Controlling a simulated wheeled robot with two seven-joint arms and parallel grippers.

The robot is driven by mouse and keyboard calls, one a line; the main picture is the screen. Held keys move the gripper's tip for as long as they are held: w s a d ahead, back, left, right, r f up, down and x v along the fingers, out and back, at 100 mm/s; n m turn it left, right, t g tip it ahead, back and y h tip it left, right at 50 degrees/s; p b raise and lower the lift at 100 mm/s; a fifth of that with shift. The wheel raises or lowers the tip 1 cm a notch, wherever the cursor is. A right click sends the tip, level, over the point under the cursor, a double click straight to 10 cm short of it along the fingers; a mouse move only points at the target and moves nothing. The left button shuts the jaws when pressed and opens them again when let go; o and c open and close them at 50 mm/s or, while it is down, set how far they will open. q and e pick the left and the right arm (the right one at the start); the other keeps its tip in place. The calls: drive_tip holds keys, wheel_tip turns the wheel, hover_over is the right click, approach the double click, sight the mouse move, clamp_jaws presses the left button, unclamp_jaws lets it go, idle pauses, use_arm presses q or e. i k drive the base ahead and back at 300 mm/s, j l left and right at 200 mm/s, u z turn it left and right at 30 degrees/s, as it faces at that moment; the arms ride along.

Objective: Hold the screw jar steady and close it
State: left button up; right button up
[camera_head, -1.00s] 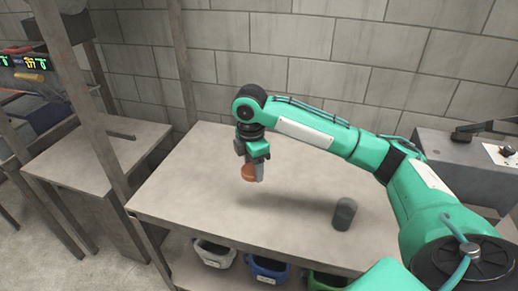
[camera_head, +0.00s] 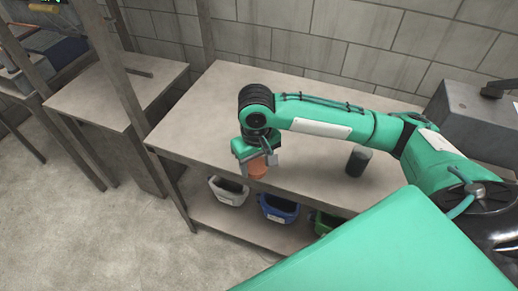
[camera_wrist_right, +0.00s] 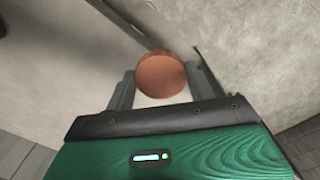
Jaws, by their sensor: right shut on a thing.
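The dark grey jar body (camera_head: 357,161) stands upright on the table, near its front edge and to the right of my right gripper. An orange-brown round lid (camera_head: 257,168) is between the fingers of my right gripper (camera_head: 259,162), which is shut on it. The lid is apart from the jar, by the table's front edge in the picture. In the right wrist view the lid (camera_wrist_right: 162,74) sits between the two grey fingers, its round face showing. My left gripper is not in view.
The table (camera_head: 215,105) has free room at its left and back. Bins in white (camera_head: 228,191), blue (camera_head: 278,208) and green (camera_head: 325,223) sit on the shelf below. A grey box (camera_head: 470,118) stands at the right. A side table (camera_head: 115,95) is at left.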

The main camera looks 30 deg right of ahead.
sight(360, 156)
drive_tip(key=z, duration=0.4)
drive_tip(key=k+z, duration=0.15)
drive_tip(key=z, duration=0.3)
drive_tip(key=k+z, duration=0.1)
drive_tip(key=z, duration=0.7)
drive_tip(key=k+l, duration=0.05)
